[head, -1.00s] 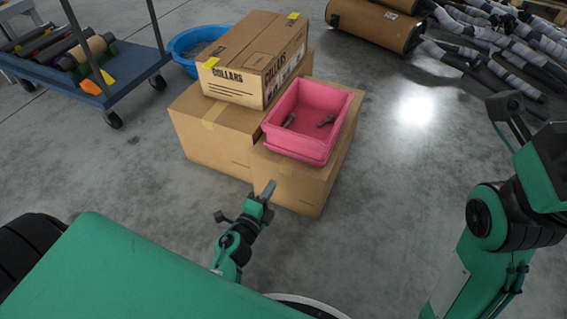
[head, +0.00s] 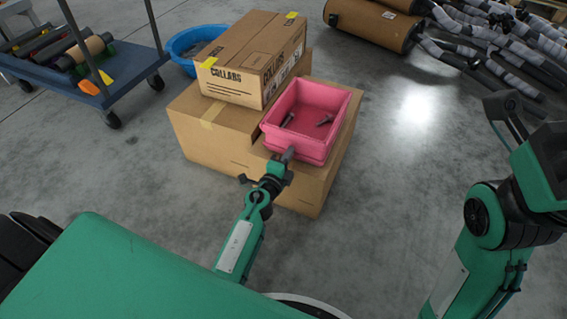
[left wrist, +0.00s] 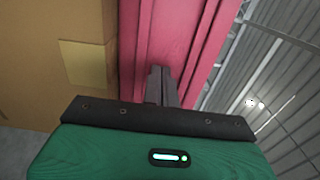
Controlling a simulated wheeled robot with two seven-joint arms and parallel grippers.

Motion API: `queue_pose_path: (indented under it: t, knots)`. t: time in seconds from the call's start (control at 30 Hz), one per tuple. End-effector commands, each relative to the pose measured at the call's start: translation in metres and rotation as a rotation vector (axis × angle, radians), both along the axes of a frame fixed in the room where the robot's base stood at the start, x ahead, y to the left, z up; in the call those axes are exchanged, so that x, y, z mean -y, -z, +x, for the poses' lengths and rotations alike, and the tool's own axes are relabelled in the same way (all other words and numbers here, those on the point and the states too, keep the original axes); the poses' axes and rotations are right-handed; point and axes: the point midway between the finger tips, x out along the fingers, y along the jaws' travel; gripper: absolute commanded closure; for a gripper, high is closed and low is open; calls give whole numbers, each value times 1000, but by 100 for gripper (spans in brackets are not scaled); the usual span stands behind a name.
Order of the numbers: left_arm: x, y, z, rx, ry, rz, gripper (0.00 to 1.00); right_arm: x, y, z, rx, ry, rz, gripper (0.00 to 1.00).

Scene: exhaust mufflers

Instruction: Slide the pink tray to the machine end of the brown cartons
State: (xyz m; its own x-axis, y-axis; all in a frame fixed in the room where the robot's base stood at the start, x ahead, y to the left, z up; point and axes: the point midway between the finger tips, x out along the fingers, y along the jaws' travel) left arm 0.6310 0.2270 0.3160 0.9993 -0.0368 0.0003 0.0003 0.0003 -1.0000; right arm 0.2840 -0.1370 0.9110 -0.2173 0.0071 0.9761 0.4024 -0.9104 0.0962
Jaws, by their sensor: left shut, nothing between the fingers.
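The pink tray (head: 309,112) sits upright on the brown cartons (head: 322,185), near their right side, with a couple of dark metal parts (head: 324,119) inside. My left gripper (head: 288,155) is shut and empty, with its fingertips at the tray's near wall. In the left wrist view the shut fingers (left wrist: 162,80) point at the pink wall (left wrist: 180,35) and look close to or touching it; I cannot tell which.
A printed carton (head: 252,62) stands on the brown cartons, left of the tray. A blue tub (head: 183,62) and a blue cart (head: 120,92) are on the floor at the left. Wrapped pipes (head: 505,52) lie at the upper right. The floor right of the cartons is clear.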

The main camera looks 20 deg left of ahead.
Motion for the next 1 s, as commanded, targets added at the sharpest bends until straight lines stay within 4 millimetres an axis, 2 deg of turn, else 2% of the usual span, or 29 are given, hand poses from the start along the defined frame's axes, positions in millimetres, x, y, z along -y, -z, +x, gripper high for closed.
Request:
queue_pose_path:
  t: [0.47,0.8,1.0]
  knots:
    - [0,0,5,0,0,0,100,2,-2,0,1,-4,12,63]
    - [2,0,37,0,2,-1,100,1,-2,0,2,-2,8,63]
    - [2,0,38,-1,1,-1,100,0,-1,0,2,1,0,63]
